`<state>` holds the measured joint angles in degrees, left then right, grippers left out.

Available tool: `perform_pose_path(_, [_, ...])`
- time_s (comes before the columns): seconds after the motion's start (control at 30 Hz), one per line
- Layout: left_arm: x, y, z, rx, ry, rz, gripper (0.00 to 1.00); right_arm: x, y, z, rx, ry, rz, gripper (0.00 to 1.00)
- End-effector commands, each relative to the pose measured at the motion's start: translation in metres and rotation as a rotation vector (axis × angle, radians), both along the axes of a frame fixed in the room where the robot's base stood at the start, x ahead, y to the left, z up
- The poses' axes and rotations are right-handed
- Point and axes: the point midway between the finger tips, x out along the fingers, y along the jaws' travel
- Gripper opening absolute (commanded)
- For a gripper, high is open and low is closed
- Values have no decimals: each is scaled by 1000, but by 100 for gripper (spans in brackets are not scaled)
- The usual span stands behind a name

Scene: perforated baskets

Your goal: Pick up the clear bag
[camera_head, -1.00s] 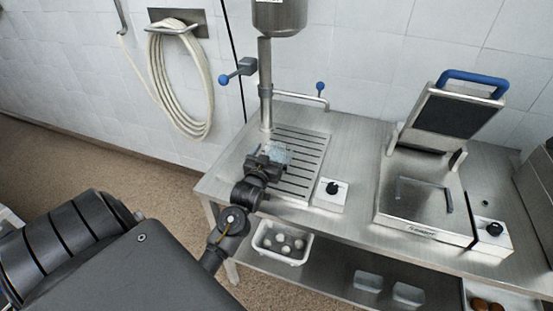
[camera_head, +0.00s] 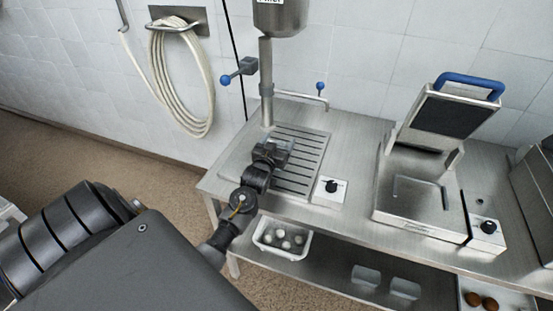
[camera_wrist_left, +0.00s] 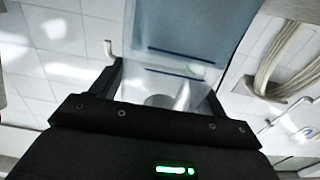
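The clear bag (camera_wrist_left: 185,35) is a pale, see-through sheet with dark blue lines. It fills much of the upper middle of the left wrist view and reaches down between my left gripper's fingers. In the head view, a small bluish clear patch of the bag (camera_head: 286,145) shows just beyond my left gripper (camera_head: 273,152), above the slotted drain plate. The gripper hides part of it. In the left wrist view my left gripper (camera_wrist_left: 163,88) has its fingers wide apart, one on each side of the bag's lower part. My right gripper is out of view.
The slotted drain plate (camera_head: 308,165) lies under a steel column and funnel (camera_head: 280,14). A control box (camera_head: 331,190) and open press grill (camera_head: 420,198) stand right on the steel bench. A white basket (camera_head: 282,240) is below. A coiled hose (camera_head: 180,85) hangs left.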

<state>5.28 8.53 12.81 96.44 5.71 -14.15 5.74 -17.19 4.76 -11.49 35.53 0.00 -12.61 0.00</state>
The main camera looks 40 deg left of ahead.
Motion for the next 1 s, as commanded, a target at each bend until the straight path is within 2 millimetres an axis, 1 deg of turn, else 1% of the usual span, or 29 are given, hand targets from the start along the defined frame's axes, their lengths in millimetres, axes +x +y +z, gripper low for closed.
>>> perform_pose_path(0.03, [0,0,0,0,0,0,68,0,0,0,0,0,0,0])
perform_pose_path(0.3, [0,0,0,0,0,0,32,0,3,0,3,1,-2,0])
perform_pose_path(0.33, [0,0,0,0,0,0,29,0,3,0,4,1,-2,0])
perform_pose_path(0.37, [0,0,1,0,-1,0,27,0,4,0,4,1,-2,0])
perform_pose_path(0.4, [0,0,1,0,-1,0,21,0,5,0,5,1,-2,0])
perform_pose_path(0.6, [0,0,1,1,-2,0,21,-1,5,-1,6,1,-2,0])
perform_pose_path(0.73, [0,0,6,1,-4,0,21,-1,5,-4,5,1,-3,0])
perform_pose_path(0.87, [0,0,16,2,-5,0,21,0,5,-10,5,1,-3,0])
perform_pose_path(1.0, [-1,0,32,3,-4,0,21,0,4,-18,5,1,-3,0])
